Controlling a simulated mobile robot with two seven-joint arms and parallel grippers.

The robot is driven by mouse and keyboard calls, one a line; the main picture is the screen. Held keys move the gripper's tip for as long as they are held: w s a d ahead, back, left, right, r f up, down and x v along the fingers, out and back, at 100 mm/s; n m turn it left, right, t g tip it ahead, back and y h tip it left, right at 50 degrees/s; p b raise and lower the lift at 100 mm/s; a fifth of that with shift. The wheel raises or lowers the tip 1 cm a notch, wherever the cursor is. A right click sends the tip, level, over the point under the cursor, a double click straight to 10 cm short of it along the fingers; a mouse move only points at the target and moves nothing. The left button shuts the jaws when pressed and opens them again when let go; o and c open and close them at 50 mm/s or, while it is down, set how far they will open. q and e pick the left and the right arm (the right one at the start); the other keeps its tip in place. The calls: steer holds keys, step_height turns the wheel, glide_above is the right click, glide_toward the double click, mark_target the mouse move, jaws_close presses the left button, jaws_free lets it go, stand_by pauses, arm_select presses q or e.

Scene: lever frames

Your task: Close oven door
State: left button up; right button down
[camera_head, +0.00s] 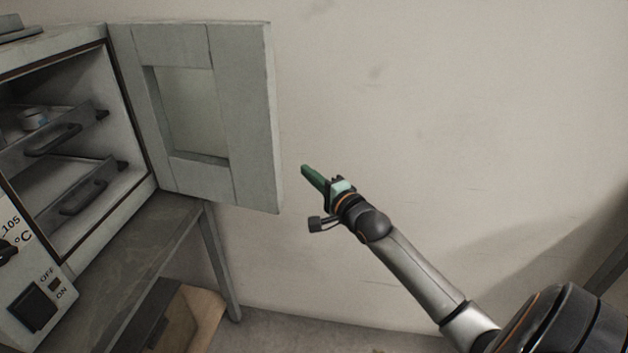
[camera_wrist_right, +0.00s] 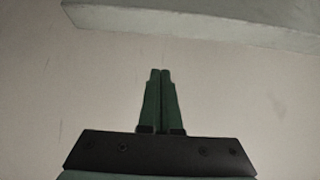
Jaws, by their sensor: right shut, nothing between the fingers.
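The oven (camera_head: 75,190) stands at the left of the head view with its chamber open to view. Its grey door (camera_head: 240,110), with a window panel (camera_head: 190,112), is swung wide open, hinged at the chamber's right side. My right gripper (camera_head: 306,170) is just right of the door's free edge, with a visible gap in the picture. Its green fingers are shut and empty. In the right wrist view the closed fingers (camera_wrist_right: 160,75) point toward the wall, and the door's edge (camera_wrist_right: 200,22) crosses the top. My left gripper is not in view.
Inside the oven are two trays with dark handles (camera_head: 55,138); a small pale object (camera_head: 33,118) sits on the upper one. The oven rests on a grey table (camera_head: 150,250). A cardboard box (camera_head: 200,318) is below it. A bare wall (camera_head: 430,110) is behind.

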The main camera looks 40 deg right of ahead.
steer(key=shift+w+a, duration=0.7)
steer(key=shift+w, duration=0.35)
steer(key=shift+w+a, duration=0.7)
steer(key=shift+w, duration=0.3)
steer(key=shift+a, duration=0.15)
